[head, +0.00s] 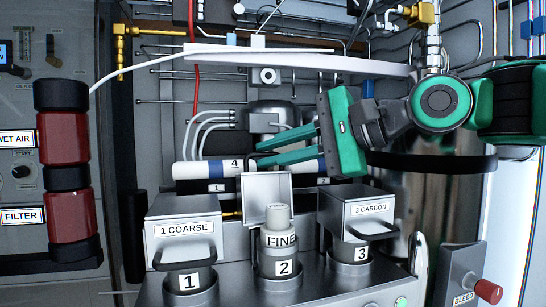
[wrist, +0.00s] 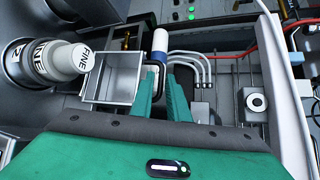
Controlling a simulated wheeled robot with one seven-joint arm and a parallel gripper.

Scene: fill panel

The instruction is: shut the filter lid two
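Filter lid two (head: 266,188) stands raised behind the filter cartridge marked FINE (head: 279,240); its hollow inside faces forward. The cartridge stands upright in the cup marked 2 (head: 284,268). In the wrist view the lid (wrist: 110,78) is left of my fingers, with the cartridge (wrist: 80,60) further left. My gripper (head: 258,155) is open, its two green fingers pointing left just above and behind the lid. In the wrist view the lid's black handle (wrist: 160,80) lies at the left finger of my gripper (wrist: 167,76); I cannot tell whether they touch.
The lids marked 1 COARSE (head: 183,228) and 3 CARBON (head: 362,211) are down on either side. A white horizontal pipe (head: 200,170), thin hoses and a dark cylinder crowd the space behind. A red BLEED knob (head: 488,291) is at lower right.

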